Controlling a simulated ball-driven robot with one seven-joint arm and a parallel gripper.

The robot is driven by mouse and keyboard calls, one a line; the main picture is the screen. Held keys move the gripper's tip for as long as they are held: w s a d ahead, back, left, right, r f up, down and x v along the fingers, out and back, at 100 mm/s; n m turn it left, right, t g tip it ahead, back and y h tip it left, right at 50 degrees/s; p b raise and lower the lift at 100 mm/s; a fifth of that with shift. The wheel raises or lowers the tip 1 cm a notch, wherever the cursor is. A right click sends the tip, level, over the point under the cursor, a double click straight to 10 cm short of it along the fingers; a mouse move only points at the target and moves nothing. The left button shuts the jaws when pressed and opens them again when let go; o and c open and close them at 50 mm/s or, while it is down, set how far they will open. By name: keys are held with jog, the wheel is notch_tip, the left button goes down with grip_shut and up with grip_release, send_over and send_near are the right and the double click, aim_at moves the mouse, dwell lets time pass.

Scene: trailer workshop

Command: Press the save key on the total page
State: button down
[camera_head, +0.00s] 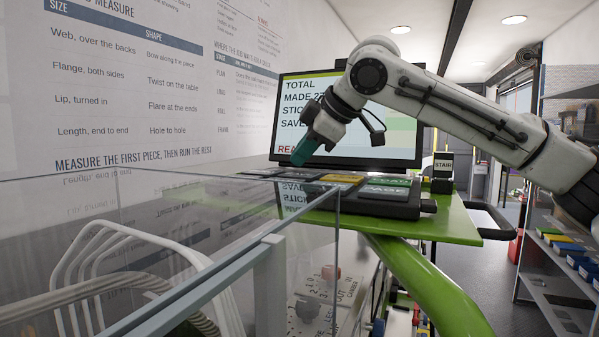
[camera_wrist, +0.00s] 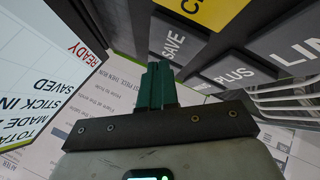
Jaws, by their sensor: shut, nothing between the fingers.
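The screen (camera_head: 398,140) shows a page headed TOTAL, with lines reading MADE, STICK and SAVED, partly hidden by my arm. It also shows READY at the left of the wrist view (camera_wrist: 35,75). The grey SAVE key (camera_wrist: 174,40) is at the upper middle of the wrist view. My gripper (camera_head: 300,157) is shut and empty, teal fingers pointing down in front of the screen's left side. In the wrist view the fingertips (camera_wrist: 158,66) appear by the near end of the SAVE key; whether they touch it I cannot tell.
The PLUS key (camera_wrist: 234,74), LINE key (camera_wrist: 300,48) and a yellow key (camera_wrist: 205,10) lie near SAVE. The keypad stands on a green shelf (camera_head: 455,226). A clear-walled case (camera_head: 100,200) with white wire racks fills the lower left. A STAIR block (camera_head: 443,166) stands right.

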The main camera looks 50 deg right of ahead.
aim_at(303, 175)
notch_tip(303, 175, up, 2)
jog(key=shift+r+p, duration=0.25)
jog(key=shift+p, duration=0.95)
jog(key=shift+r, duration=1.25)
jog(key=shift+f, duration=0.1)
